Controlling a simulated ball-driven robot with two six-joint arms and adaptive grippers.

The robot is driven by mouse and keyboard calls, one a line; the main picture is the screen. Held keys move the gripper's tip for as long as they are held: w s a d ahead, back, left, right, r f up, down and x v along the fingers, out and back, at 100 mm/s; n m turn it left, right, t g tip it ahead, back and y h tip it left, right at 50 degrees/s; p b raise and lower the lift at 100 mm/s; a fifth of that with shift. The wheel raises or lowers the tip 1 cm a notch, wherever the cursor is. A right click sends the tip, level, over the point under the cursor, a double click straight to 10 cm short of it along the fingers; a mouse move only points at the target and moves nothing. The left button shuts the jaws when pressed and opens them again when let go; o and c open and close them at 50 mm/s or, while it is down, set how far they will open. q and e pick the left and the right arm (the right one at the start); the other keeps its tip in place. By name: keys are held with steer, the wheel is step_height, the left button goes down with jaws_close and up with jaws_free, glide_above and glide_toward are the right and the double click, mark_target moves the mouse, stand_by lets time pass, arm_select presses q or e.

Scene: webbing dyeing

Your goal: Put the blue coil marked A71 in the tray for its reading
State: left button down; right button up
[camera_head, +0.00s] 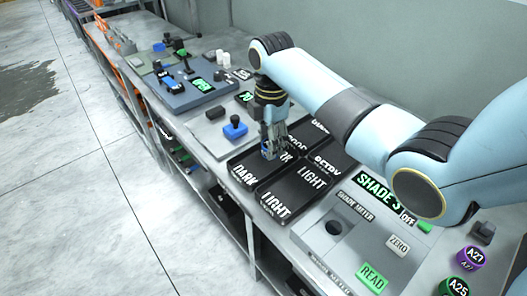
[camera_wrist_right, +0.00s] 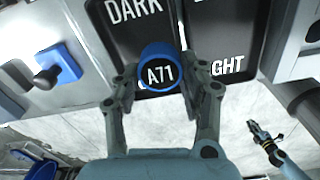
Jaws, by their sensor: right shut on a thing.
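The blue coil marked A71 (camera_wrist_right: 158,72) is between the fingers of my right gripper (camera_wrist_right: 163,90), which is shut on it. In the head view, my right gripper (camera_head: 272,148) points down over the black trays, with a bit of blue at its tips. In the wrist view, the coil overlaps the near part of the tray marked DARK (camera_wrist_right: 118,35), beside a tray marked LIGHT (camera_wrist_right: 232,48). Its height above the tray is unclear. The shade meter's display (camera_head: 378,192) reads SHADE 3. A gripper that seems my left (camera_wrist_right: 262,135) hangs low in the wrist view; its jaws are unclear.
Several black trays stand close together, including a near LIGHT one (camera_head: 277,203). A panel with a blue knob (camera_head: 235,127) lies left of them. The shade meter (camera_head: 335,228) is to the right, with purple (camera_head: 470,258) and green (camera_head: 455,287) coils beyond it.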

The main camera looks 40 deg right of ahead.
mark_target(263, 165)
steer(key=shift+w+a+f, duration=0.15)
steer(key=shift+w+f, duration=0.3)
steer(key=shift+w, duration=0.25)
steer(key=shift+w+a+f, duration=0.15)
steer(key=shift+w+f, duration=0.25)
step_height(263, 165, down, 3)
steer(key=shift+f, duration=0.35)
arm_select(q)
steer(key=shift+d+f, duration=0.15)
steer(key=shift+d, duration=0.4)
arm_select(e)
steer(key=shift+f, duration=0.2)
steer(key=o, duration=0.9)
